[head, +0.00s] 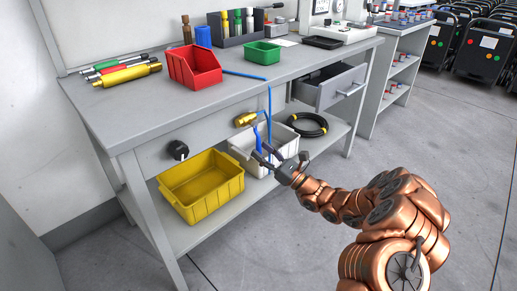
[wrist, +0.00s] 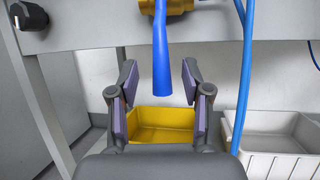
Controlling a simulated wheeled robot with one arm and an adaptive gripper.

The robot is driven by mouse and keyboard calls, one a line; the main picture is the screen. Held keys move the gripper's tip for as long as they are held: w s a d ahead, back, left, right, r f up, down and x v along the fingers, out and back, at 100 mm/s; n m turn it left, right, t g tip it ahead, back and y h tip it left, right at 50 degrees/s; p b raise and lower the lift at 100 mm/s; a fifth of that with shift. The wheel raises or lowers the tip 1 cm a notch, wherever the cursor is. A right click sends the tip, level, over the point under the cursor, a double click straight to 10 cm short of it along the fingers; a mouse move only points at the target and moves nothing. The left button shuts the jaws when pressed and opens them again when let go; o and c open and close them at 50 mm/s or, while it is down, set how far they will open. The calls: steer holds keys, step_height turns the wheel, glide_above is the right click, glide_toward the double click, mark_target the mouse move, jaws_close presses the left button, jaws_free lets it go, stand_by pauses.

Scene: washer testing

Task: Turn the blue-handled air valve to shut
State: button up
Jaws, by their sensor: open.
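The air valve has a brass body (head: 245,119) on the front of the workbench, and the body also shows at the top edge of the wrist view (wrist: 178,5). Its blue handle (wrist: 162,55) hangs straight down. My gripper (wrist: 158,82) is open, with one finger on each side of the handle's lower end in the wrist view. Gaps show on both sides, and I cannot tell how deep the handle sits between the fingers. In the head view my gripper (head: 267,157) is just below the valve, and the handle is partly hard to make out.
A blue hose (wrist: 246,80) hangs right of the handle. A black knob (head: 178,150) is on the bench front to the left. A yellow bin (head: 205,203) and a white bin (head: 240,160) stand on the lower shelf. A drawer (head: 330,90) is open at right.

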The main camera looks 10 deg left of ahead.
steer(key=v, duration=1)
